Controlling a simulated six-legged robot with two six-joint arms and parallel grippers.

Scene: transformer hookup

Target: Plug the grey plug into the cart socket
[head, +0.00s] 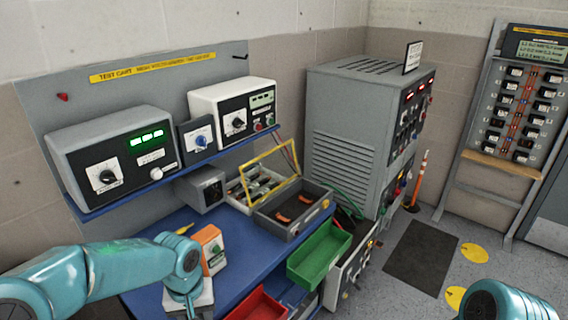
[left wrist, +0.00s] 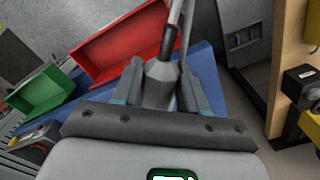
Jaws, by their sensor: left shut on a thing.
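In the left wrist view my left gripper (left wrist: 162,88) is shut on a grey tapered plug (left wrist: 161,74), with a grey cable or stem rising from it. The plug is apart from any socket I can make out. In the head view my left arm reaches over the front left of the blue cart, and its fingers and the plug are hidden. The test cart's blue top (head: 240,240) carries a small grey box (head: 203,189) with a dark face; I cannot tell whether this is the cart socket. My right arm shows at the lower right; its gripper is out of view.
An orange meter (head: 211,250), an open grey case (head: 290,212), a green bin (head: 320,253) and a red bin (head: 258,306) crowd the cart. A large grey cabinet (head: 345,150) stands behind. Floor right of the cart has a dark mat (head: 420,255).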

